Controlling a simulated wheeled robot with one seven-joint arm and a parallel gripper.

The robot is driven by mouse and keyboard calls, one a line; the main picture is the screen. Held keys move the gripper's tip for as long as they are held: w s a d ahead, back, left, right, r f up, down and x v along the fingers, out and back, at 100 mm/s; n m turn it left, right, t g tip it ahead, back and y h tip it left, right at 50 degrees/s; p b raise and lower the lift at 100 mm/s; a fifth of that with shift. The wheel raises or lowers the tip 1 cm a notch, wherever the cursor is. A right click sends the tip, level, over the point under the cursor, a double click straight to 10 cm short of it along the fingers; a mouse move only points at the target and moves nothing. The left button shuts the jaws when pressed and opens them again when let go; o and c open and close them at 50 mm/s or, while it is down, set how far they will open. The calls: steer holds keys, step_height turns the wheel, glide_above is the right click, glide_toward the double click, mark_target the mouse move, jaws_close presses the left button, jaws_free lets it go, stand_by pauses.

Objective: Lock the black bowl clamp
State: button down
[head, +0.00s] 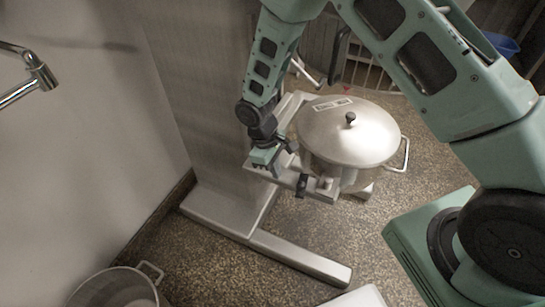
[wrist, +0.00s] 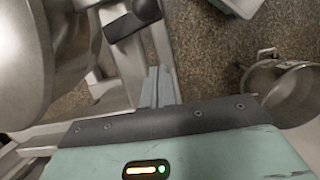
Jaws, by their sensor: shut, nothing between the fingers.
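The black bowl clamp (head: 302,185) is a small dark lever on the metal bowl frame (head: 322,192), at the front of the lidded steel bowl (head: 345,140). In the wrist view the clamp (wrist: 133,19) shows as a black handle at top centre, slanting up to the right. My gripper (head: 276,168) is over the frame's left side, left of the clamp. In the wrist view its fingers (wrist: 158,84) are together and empty, just below the clamp, with a visible gap. Whether they touch the frame cannot be told. The bowl (wrist: 22,65) fills the left edge there.
A steel pot (head: 115,290) stands on the floor at lower left, and at right in the wrist view (wrist: 285,88). The machine's metal foot (head: 300,257) runs along the floor. A wall (head: 75,130) is at left.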

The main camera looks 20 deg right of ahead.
steer(key=s+d, duration=0.1)
steer(key=s+d+f, duration=0.1)
steer(key=s+d, duration=0.1)
steer(key=shift+s+f+p, duration=0.15)
steer(key=shift+f+p, duration=0.05)
steer(key=shift+p, duration=0.1)
